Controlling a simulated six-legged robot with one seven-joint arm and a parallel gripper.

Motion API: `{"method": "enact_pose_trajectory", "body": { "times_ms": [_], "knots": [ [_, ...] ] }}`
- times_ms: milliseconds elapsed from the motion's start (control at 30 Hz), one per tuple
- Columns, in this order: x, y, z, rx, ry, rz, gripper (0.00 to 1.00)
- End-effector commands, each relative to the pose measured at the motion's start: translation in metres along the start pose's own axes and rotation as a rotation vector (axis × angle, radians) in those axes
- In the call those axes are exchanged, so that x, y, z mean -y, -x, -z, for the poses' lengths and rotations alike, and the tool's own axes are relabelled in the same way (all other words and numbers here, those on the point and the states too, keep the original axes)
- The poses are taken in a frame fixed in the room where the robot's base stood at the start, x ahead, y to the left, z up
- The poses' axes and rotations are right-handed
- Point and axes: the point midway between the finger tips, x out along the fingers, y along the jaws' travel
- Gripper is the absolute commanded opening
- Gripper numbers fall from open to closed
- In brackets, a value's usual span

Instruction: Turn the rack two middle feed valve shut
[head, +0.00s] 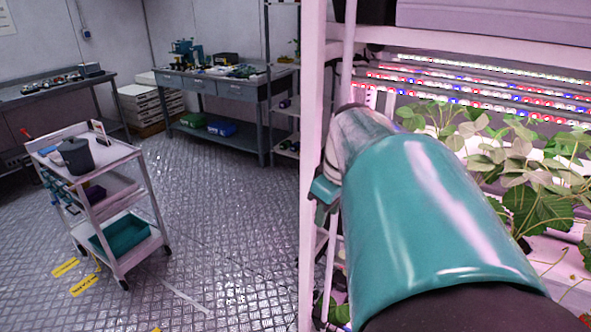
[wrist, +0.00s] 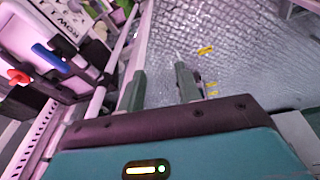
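In the wrist view, my gripper (wrist: 160,76) points down past the rack's edge. Its two fingers are apart, with bare floor showing between them and nothing held. To its left are a blue handle (wrist: 50,58) and a red handle (wrist: 18,76) on the rack; either may be a feed valve, but I cannot tell which is the middle one. Both are clear of the fingers. In the head view my teal arm reaches along the rack (head: 313,130) and hides the fingers and any valve there.
Leafy berry plants (head: 530,165) under lit strips fill the rack at right. A white label (wrist: 68,28) with dark letters is by the handles. A wheeled cart (head: 143,185) with a teal bin (head: 120,236) stands left. Benches (head: 235,92) line the back. The metal floor between is open.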

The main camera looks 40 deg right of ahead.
Motion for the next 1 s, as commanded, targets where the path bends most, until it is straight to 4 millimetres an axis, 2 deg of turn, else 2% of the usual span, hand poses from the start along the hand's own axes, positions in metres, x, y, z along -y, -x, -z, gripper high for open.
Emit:
{"method": "enact_pose_trajectory", "body": {
  "times_ms": [33,167,300,400,500,600,733,867,1000],
  "knots": [
    [-0.027,-0.001,-0.011,0.003,-0.004,0.017,0.35],
    [-0.085,-0.002,-0.04,-0.013,0.033,0.061,0.35],
    [-0.145,-0.001,-0.086,-0.06,0.076,0.1,0.35],
    [-0.179,0.001,-0.122,-0.104,0.106,0.114,0.35],
    [-0.201,0.003,-0.15,-0.139,0.133,0.118,0.35],
    [-0.212,0.004,-0.166,-0.163,0.152,0.117,0.35],
    [-0.216,0.004,-0.169,-0.173,0.163,0.118,0.35],
    [-0.213,0.001,-0.155,-0.172,0.167,0.117,0.35],
    [-0.207,-0.005,-0.13,-0.171,0.169,0.119,0.35]
  ]
}}
